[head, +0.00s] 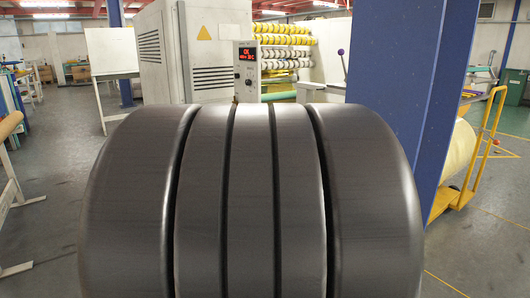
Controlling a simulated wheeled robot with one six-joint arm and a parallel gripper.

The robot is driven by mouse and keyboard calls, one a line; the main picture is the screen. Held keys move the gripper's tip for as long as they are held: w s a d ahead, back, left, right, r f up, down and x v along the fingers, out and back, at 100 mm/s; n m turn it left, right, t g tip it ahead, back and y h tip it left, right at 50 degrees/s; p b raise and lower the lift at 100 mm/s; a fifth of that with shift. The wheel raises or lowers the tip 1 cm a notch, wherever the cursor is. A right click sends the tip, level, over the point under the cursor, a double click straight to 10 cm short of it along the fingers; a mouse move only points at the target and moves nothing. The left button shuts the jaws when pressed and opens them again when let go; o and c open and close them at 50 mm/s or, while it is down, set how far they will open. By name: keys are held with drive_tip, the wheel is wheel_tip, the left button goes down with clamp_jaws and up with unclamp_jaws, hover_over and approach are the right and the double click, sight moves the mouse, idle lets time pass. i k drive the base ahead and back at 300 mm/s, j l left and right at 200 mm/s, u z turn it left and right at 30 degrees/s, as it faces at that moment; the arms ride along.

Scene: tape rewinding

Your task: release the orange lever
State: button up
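I cannot make out an orange lever in the head view. A lever with a purple knob (341,52) stands beside a pale machine panel behind the blue column. A grey control box (246,82) with a red-lit display reading "OK" is at the centre back. My gripper is not in view. A large dark grey banded cylinder (252,200) fills the near middle and hides what lies behind and below it; I cannot tell what it belongs to.
A blue column (395,75) stands right of centre. A yellow cart (475,170) carries a pale roll (459,150). A grey cabinet (165,60) and yellow rolls (285,52) are behind. A white frame (8,190) is at left.

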sight(496, 142)
drive_tip(key=z, duration=1.65)
